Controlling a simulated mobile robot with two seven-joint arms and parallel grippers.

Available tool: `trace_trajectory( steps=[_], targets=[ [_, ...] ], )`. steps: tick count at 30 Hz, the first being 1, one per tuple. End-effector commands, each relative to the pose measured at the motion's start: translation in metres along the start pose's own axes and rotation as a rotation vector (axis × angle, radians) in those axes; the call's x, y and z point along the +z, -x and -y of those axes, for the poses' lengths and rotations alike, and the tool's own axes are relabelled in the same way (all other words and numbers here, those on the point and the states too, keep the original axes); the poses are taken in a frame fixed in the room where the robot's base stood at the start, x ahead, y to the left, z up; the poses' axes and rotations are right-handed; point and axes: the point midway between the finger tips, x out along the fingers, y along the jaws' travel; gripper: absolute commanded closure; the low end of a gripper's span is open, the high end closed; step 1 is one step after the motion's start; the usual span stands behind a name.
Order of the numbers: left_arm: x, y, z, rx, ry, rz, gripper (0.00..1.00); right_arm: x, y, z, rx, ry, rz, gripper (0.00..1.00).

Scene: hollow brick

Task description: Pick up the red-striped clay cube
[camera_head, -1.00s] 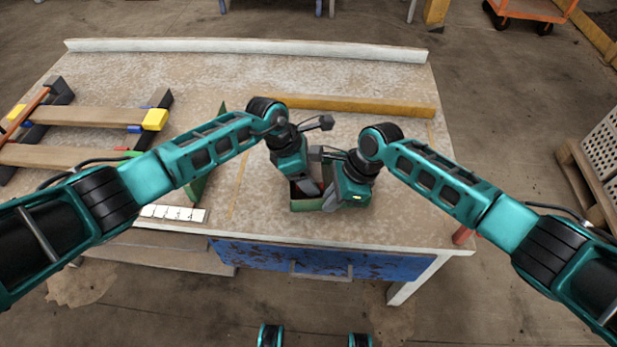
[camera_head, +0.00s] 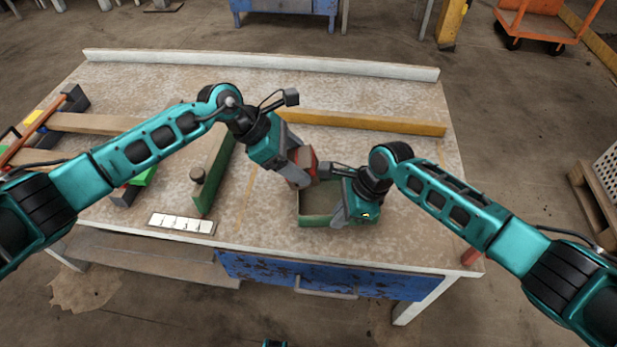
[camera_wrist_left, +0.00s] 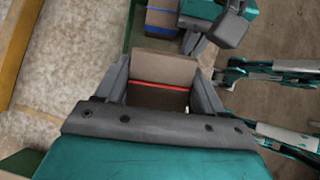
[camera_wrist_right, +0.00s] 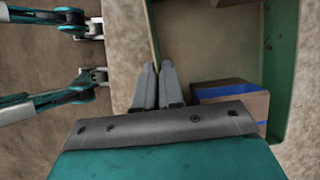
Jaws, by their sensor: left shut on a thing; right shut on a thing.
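The red-striped clay cube (camera_wrist_left: 162,72) is brown with a thin red line, gripped between the fingers of my left gripper (camera_wrist_left: 160,90). In the head view the cube (camera_head: 305,160) shows reddish sides, partly hidden by my left gripper (camera_head: 302,172), and is held above the left side of the green-walled box (camera_head: 318,221). My right gripper (camera_head: 342,208) is low at the box's right side. In the right wrist view its fingers (camera_wrist_right: 158,82) are nearly together on the box's wall. A blue-striped cube (camera_wrist_right: 232,98) lies inside the box.
A green board with a dark knob (camera_head: 212,170) and a white marked strip (camera_head: 181,222) lie left of the box. A yellow beam (camera_head: 362,122) lies behind, and a white rail (camera_head: 260,61) edges the table's back. The right side of the table is clear.

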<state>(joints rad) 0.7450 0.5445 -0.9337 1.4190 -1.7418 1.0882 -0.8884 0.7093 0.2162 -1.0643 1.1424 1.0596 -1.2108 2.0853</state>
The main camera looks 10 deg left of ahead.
Motion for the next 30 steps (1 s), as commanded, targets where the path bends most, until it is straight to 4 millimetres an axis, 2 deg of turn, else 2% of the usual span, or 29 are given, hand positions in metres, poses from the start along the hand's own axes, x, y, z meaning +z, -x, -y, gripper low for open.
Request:
trace_trajectory(
  steps=[3,4,8,15,20,24,30],
  targets=[
    [0.011,0.029,-0.001,0.004,-0.004,-0.001,0.62,0.000,0.000,0.000,-0.001,-0.001,-0.001,1.00],
    [-0.001,0.032,-0.001,0.002,0.005,-0.005,0.62,-0.001,0.000,0.000,-0.001,-0.001,-0.001,1.00],
    [-0.028,0.053,0.000,0.002,0.006,-0.005,0.62,0.000,0.000,0.000,-0.001,-0.001,-0.001,1.00],
    [-0.085,0.100,0.000,0.002,0.008,-0.005,0.62,0.000,0.000,0.000,-0.001,0.000,-0.001,1.00],
    [-0.118,0.128,0.000,0.002,0.006,-0.004,0.62,0.000,0.000,0.000,0.000,0.000,-0.001,1.00],
    [-0.127,0.153,-0.001,0.003,-0.006,-0.166,0.62,0.000,0.000,0.000,0.000,0.000,-0.001,1.00],
    [-0.137,0.170,0.000,0.001,-0.001,-0.279,0.62,0.000,0.000,0.000,0.000,0.000,-0.001,1.00]
  ],
)
